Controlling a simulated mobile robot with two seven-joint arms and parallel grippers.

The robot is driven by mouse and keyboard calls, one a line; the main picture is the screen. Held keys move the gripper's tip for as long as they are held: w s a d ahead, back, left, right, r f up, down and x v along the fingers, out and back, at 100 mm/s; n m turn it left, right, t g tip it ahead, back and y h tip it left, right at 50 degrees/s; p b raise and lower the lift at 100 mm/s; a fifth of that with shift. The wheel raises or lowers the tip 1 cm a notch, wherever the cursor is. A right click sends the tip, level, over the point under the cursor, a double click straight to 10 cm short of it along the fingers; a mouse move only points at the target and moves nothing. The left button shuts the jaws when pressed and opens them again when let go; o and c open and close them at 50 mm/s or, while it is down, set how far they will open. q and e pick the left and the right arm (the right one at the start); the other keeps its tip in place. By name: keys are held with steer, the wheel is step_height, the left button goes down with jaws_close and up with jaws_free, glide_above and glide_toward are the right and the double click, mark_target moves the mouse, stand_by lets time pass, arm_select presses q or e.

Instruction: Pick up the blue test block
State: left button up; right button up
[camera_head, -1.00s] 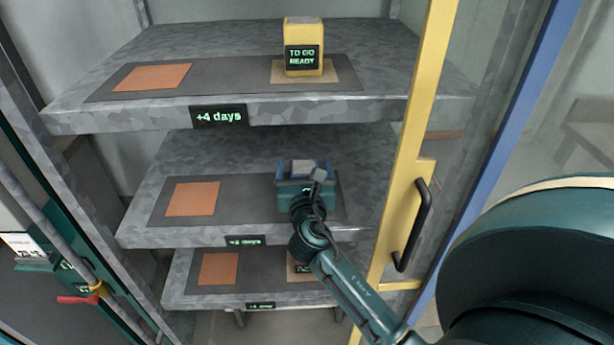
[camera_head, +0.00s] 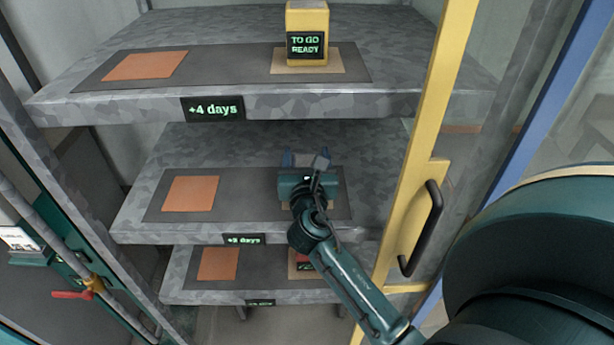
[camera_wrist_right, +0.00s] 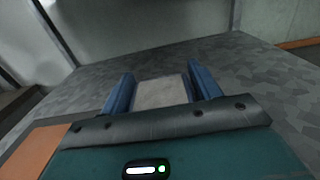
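My right gripper (camera_head: 306,160) reaches over the right half of the middle shelf (camera_head: 215,145), its blue fingers pointing toward the back. In the right wrist view, the two blue fingers (camera_wrist_right: 160,92) stand apart, one on each side of a pale grey, flat-topped block-like thing (camera_wrist_right: 160,91). It fills most or all of the gap; contact on both sides is not clear. No blue sides of it can be told apart from the fingers, and the gripper body hides its front. My left gripper is not in view.
A yellow block (camera_head: 307,20) with a "TO GO READY" display stands on the upper shelf (camera_head: 375,100). An orange square (camera_head: 190,193) lies left on the middle shelf. The yellow door frame with a black handle (camera_head: 423,230) stands close right of my arm.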

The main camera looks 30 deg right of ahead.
steer(key=c, duration=0.9)
steer(key=shift+r, duration=0.1)
steer(key=shift+c, duration=0.4)
